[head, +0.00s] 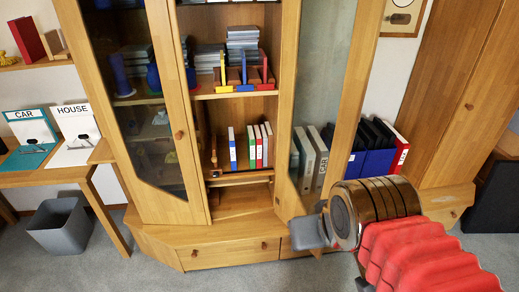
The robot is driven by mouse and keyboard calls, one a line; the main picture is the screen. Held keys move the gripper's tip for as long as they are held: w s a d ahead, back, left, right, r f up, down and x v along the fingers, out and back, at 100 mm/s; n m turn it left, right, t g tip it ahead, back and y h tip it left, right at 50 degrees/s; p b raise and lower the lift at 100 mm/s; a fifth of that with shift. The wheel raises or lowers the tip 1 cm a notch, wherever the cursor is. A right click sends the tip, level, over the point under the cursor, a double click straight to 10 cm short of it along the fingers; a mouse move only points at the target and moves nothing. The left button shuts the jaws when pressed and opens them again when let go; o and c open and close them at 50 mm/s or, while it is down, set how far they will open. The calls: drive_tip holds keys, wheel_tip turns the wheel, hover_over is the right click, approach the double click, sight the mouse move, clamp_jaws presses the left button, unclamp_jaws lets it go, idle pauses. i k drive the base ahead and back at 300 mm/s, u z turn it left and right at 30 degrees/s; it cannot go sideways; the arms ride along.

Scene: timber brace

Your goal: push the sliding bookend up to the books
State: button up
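The books (251,147) stand upright in a row on the middle shelf of the open wooden cabinet, with white, blue, green and red spines. A slim brown upright piece (214,152), which looks like the sliding bookend, stands at the left of this shelf. A gap of bare shelf lies between it and the leftmost book. My arm comes in from the lower right, and the grey end of my gripper (310,231) is in front of the cabinet's lower right part, well apart from bookend and books. Its fingers are not clear enough to show their opening.
The glass cabinet doors (154,115) and (322,100) flank the open shelves. A colourful rack (246,80) stands on the shelf above. Binders (308,155) stand behind the right glass. A table (70,176) with signs and a grey bin (64,228) are at left.

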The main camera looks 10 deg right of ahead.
sight(214, 160)
drive_tip(key=i, duration=0.95)
drive_tip(key=u, duration=3.1)
